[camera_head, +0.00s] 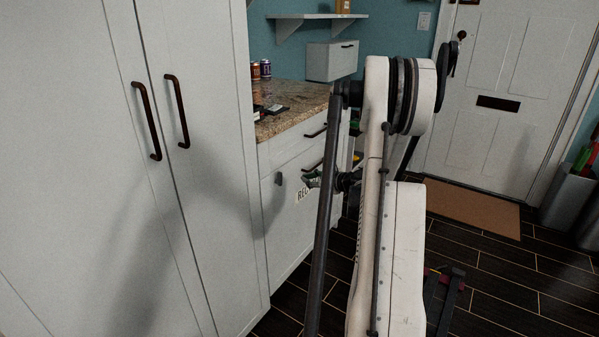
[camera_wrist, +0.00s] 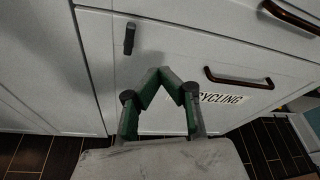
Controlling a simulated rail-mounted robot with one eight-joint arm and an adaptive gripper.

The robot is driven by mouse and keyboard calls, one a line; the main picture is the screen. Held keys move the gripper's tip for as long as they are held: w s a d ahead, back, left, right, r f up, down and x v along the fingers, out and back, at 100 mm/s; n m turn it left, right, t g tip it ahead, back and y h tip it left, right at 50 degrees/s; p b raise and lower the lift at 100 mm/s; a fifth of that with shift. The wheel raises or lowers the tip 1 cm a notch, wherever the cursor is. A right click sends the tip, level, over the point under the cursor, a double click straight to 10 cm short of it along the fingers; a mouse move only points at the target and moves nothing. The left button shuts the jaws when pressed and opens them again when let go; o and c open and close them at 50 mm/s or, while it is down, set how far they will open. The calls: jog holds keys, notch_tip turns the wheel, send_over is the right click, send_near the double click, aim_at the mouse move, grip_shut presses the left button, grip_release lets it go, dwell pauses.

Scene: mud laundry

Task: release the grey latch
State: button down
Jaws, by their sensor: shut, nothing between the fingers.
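The grey latch (camera_wrist: 129,38) is a small dark upright tab on the white cabinet front. In the wrist view it is above and left of my fingertips, with a gap between them in the picture. It also shows in the head view (camera_head: 278,178), left of my gripper. My gripper (camera_wrist: 159,73) has green fingers with their tips together and nothing between them. In the head view my gripper (camera_head: 312,180) is partly hidden behind my arm. The recycling panel (camera_wrist: 245,118) carries a label reading "CYCLING" and is partly covered by a finger. It looks shut.
A dark bar handle (camera_wrist: 238,78) is on the panel, right of my fingers. A drawer handle (camera_wrist: 290,16) is above it. A granite counter (camera_head: 285,118) with cans tops the cabinet. A tall white cupboard (camera_head: 215,230) stands left. Dark floor (camera_head: 500,290) lies open at right.

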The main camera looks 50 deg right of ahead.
jog(key=shift+s+a, duration=0.2)
jog(key=shift+s, duration=0.4)
jog(key=shift+s+a, duration=0.15)
jog(key=shift+s, duration=0.45)
